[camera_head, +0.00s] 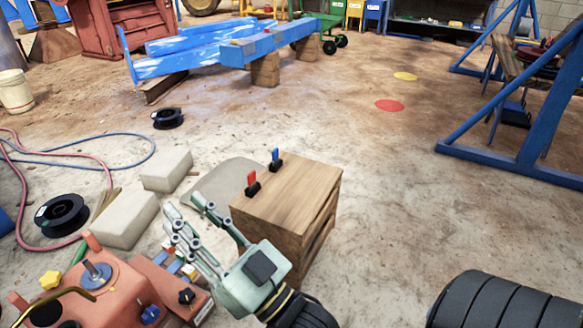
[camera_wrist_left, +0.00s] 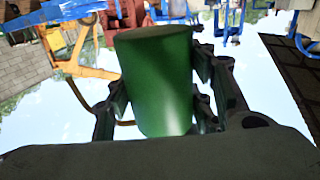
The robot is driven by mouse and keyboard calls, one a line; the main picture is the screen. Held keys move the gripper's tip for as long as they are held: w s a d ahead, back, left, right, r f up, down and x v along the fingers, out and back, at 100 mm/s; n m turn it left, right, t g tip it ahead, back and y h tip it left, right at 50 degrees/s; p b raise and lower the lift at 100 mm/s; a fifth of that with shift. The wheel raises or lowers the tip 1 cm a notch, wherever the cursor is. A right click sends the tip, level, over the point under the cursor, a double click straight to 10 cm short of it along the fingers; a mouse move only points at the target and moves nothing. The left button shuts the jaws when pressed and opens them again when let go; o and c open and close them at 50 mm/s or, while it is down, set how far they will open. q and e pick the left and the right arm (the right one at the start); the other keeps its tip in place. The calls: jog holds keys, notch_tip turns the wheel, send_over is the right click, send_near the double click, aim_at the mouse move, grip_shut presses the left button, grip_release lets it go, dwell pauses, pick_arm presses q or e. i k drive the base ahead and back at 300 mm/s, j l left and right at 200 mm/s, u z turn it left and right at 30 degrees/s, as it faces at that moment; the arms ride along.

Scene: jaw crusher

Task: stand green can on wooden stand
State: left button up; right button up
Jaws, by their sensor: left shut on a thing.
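The wooden stand (camera_head: 298,192) is a box-like block on the floor, right of centre in the head view. A red clip-like piece (camera_head: 252,182) and a blue one (camera_head: 275,159) are at its left edge. The green can (camera_wrist_left: 158,80) fills the middle of the left wrist view, between the dark fingers of my left gripper (camera_wrist_left: 160,90), which is shut on it. The can and left gripper are not seen in the head view. My right gripper (camera_head: 184,204) is open and empty, its fingers left of the stand and its palm in front of it.
A red machine (camera_head: 110,290) with knobs stands at the lower left. Pale blocks (camera_head: 125,218), a black spool (camera_head: 62,214) and hoses (camera_head: 85,168) lie left. A blue frame (camera_head: 510,160) stands right.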

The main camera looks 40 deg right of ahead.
aim_at(298, 203)
jog(key=i+j+z, duration=0.15)
jog(key=z, duration=1.55)
